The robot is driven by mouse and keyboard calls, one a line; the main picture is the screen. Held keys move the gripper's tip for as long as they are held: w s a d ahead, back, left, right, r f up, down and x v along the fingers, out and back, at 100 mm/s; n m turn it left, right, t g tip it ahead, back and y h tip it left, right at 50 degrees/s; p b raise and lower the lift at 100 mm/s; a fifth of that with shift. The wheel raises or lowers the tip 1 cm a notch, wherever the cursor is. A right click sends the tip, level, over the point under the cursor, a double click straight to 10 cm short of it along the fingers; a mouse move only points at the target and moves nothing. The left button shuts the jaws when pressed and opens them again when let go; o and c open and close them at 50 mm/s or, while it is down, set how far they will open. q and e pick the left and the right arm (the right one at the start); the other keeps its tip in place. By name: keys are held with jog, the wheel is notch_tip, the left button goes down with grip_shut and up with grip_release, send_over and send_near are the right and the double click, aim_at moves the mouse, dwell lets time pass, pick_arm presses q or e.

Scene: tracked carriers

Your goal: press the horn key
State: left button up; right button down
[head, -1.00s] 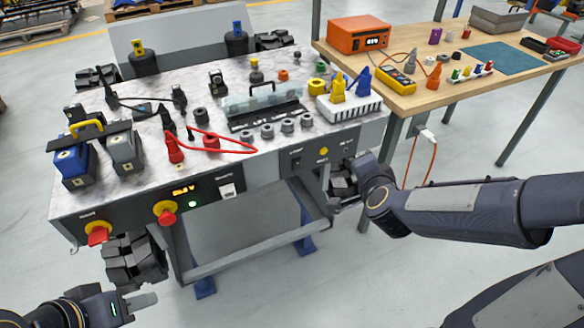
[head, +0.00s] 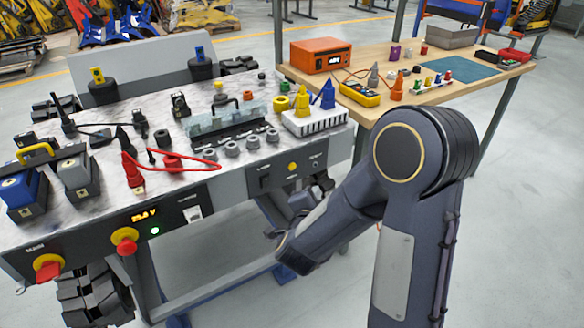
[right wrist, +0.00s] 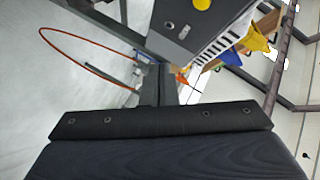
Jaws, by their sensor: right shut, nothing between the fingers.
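The front panel (head: 285,173) of the near carrier bears a round yellow button (head: 292,167) between a dark rocker switch (head: 264,182) and a small dark control (head: 315,161). I take the yellow button for the horn key; its label is too small to read. The yellow button also shows at the top of the right wrist view (right wrist: 203,4). My right gripper (head: 300,203) is shut and empty, below the right part of the panel and apart from the button. My forearm hides part of it. My left gripper is out of view.
A red stop knob (head: 125,243) and a second one (head: 48,268) sit on the panel's left part. Cables, plugs and connectors crowd the deck above. A wooden bench (head: 385,103) stands to the right. Open floor lies in front of the panel.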

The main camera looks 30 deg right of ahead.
aim_at(292, 167)
jog(key=shift+w+a+p, duration=0.2)
jog(key=shift+w+p, duration=0.05)
jog(key=shift+w, duration=1.85)
jog(key=shift+w+a+p, duration=0.15)
jog(key=shift+w+p, duration=0.1)
jog(key=shift+w, duration=1.8)
jog(key=shift+w, duration=0.4)
jog(key=shift+w, duration=0.4)
jog(key=shift+s, duration=0.1)
jog(key=shift+s+b, duration=0.4)
jog(key=shift+s, duration=0.3)
jog(key=shift+s, duration=0.15)
